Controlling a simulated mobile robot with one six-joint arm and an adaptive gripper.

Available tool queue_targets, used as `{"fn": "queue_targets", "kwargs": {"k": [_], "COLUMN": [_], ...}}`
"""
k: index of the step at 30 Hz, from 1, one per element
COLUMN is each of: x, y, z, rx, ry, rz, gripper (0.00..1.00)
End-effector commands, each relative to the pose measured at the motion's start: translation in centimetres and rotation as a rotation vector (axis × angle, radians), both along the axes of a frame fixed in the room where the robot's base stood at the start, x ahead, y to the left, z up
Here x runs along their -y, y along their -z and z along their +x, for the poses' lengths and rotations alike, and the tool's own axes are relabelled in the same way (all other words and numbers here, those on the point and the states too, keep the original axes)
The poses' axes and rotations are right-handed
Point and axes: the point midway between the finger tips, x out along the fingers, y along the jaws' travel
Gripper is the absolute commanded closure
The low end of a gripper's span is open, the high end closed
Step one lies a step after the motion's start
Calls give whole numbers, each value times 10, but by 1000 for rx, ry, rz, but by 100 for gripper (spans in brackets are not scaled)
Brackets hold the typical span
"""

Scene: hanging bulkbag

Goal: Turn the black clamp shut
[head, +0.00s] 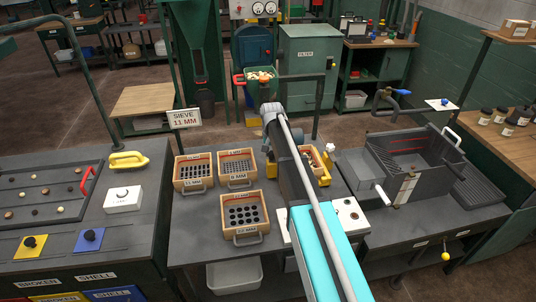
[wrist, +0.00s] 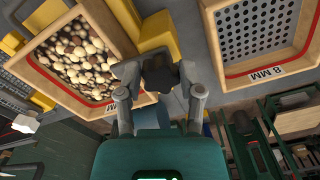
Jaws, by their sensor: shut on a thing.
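In the wrist view my gripper (wrist: 160,84) has its two fingers closed around a dark, knob-like piece (wrist: 160,70), which looks like the black clamp. It sits next to a wooden-framed box (wrist: 142,112) full of brown and cream nuts. A yellow block (wrist: 155,38) stands just beyond it. The fingers hide part of the dark piece, so I cannot tell how far it is turned. In the head view my arm covers the clamp and the gripper; the nut box (head: 311,157) shows partly at the arm's right.
The 8 MM sieve (wrist: 270,72) lies close to the right of my gripper; in the head view two more sieves (head: 193,170) (head: 244,216) stand nearby. A green hopper (head: 261,84) of nuts is behind. A grey box with a handle (head: 415,155) stands at right.

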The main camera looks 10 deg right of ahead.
Motion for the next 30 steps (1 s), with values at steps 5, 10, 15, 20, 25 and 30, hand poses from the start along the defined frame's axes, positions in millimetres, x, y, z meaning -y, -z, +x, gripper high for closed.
{"fn": "queue_targets", "kwargs": {"k": [5,10,15,20,25,30], "x": [1,0,0,0,0,0], "y": [-1,-1,-1,-1,0,0], "z": [5,5,5,5,4,3], "rx": [9,9,9,9,8,5], "ry": [-64,-88,-92,-91,-91,-90], "rz": [-1,0,0,0,0,0], "gripper": [99,99,99,99,23,17]}}
